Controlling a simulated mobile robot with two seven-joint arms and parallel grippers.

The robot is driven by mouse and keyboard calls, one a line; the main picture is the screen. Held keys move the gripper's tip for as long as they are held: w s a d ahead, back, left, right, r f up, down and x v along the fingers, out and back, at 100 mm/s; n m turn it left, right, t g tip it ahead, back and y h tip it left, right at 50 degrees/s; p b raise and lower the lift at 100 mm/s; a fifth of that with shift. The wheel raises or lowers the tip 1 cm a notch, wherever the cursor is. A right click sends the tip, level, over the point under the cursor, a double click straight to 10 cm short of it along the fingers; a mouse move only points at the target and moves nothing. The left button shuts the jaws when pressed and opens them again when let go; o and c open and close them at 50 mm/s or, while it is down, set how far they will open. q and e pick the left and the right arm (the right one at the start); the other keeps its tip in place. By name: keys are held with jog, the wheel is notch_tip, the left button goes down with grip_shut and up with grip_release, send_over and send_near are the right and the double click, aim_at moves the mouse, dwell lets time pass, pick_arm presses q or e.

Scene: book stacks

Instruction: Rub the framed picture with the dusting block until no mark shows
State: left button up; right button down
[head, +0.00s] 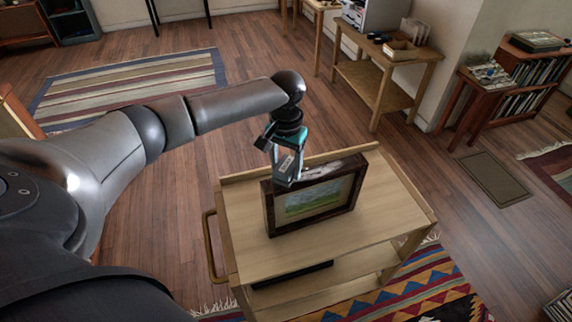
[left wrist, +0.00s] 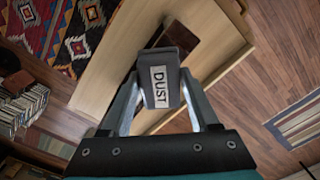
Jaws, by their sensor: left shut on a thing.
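The framed picture (head: 312,197) has a dark wooden frame around a green landscape. It stands upright on the top of a light wooden cart (head: 260,258). A pale greyish smear (head: 338,171) shows along the top of the frame. My left gripper (head: 287,172) is shut on the dusting block, above the frame's left part; I cannot tell whether the block touches it. In the left wrist view the dusting block (left wrist: 160,88) is dark grey with a white DUST label, between the fingers. It hides part of the dark frame (left wrist: 187,38). My right gripper is not in view.
The cart has a handle (head: 213,246) on its left and a lower shelf. A patterned rug (head: 420,292) lies under its front. A side table (head: 385,75) and bookcase (head: 530,80) stand behind to the right.

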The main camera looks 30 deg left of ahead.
aim_at(333, 168)
pick_arm(q)
jog(key=shift+f+b, duration=0.3)
jog(key=shift+f, duration=0.7)
jog(key=shift+w, duration=0.1)
jog(key=shift+w+d+r, duration=0.15)
jog(key=shift+w+d, duration=0.9)
jog(key=shift+w, duration=0.25)
jog(key=shift+w+d+f+b, duration=0.2)
jog(key=shift+w+d+b, duration=0.3)
jog(key=shift+w+d, duration=0.55)
jog(key=shift+w+d+b, duration=0.5)
jog(key=shift+w+b, duration=0.05)
jog(key=shift+w, duration=0.25)
jog(key=shift+w+d+b, duration=0.45)
jog(key=shift+w+b, duration=0.05)
jog(key=shift+w, duration=0.25)
jog(key=shift+w+d+f+b, duration=0.15)
jog(key=shift+w+d+b, duration=0.6)
jog(key=shift+b, duration=0.5)
jog(key=shift+w+d+b, duration=0.3)
jog(key=shift+w+b, duration=0.25)
jog(key=shift+b, duration=0.2)
